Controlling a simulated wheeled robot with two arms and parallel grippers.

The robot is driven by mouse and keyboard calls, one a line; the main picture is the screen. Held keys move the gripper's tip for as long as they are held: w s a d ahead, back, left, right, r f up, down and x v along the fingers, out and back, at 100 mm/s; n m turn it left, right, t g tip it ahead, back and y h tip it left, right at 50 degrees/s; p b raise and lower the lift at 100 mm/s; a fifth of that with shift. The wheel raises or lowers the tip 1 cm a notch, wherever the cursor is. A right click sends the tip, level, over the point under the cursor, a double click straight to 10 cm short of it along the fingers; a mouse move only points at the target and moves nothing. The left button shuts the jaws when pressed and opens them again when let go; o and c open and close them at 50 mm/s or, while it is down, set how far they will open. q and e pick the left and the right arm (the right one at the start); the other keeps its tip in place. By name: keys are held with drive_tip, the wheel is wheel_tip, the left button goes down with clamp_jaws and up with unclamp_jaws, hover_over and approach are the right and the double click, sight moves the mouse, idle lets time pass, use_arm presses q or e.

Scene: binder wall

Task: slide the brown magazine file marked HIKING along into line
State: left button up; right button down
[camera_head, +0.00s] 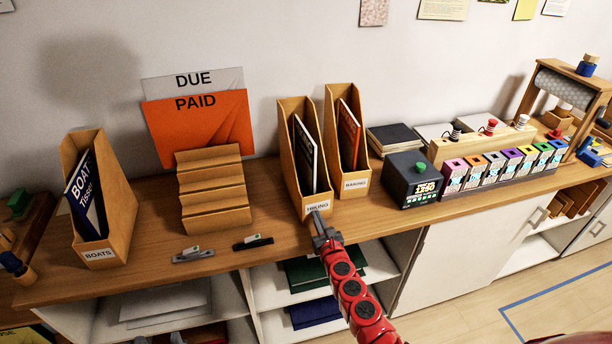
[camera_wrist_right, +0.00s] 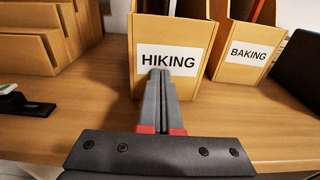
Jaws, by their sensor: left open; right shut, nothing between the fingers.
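The brown magazine file marked HIKING (camera_head: 291,186) stands upright on the wooden counter and holds a dark booklet. Its front is nearer the counter's edge than that of the BAKING file (camera_head: 334,104) on its right. My right gripper (camera_head: 318,220) is shut and empty, its fingertips at the lower front of the HIKING file, over the label's lower edge. In the right wrist view the fingers point at the HIKING label (camera_wrist_right: 168,59); I cannot tell whether they touch. At the bottom edge of the head view, the tips of my left gripper (camera_head: 158,340) show apart, open and empty.
A stepped wooden rack (camera_head: 213,190) stands left of the HIKING file, with bare counter between. The BOATS file (camera_head: 113,190) is farther left. A dark box with a green knob (camera_head: 408,180) stands right of BAKING.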

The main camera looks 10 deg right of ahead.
sight(314, 208)
drive_tip(key=shift+w+f+b, duration=0.1)
drive_tip(key=shift+w+b, duration=1.05)
drive_tip(key=shift+w, duration=1.05)
drive_tip(key=shift+w+a+b, duration=0.1)
drive_tip(key=shift+w+b, duration=0.35)
drive_tip(key=shift+w, duration=0.25)
drive_tip(key=shift+s+p, duration=0.5)
drive_tip(key=shift+s, duration=0.1)
drive_tip(key=shift+s+p, duration=0.75)
drive_tip(key=shift+s, duration=1.05)
drive_tip(key=shift+r, duration=0.2)
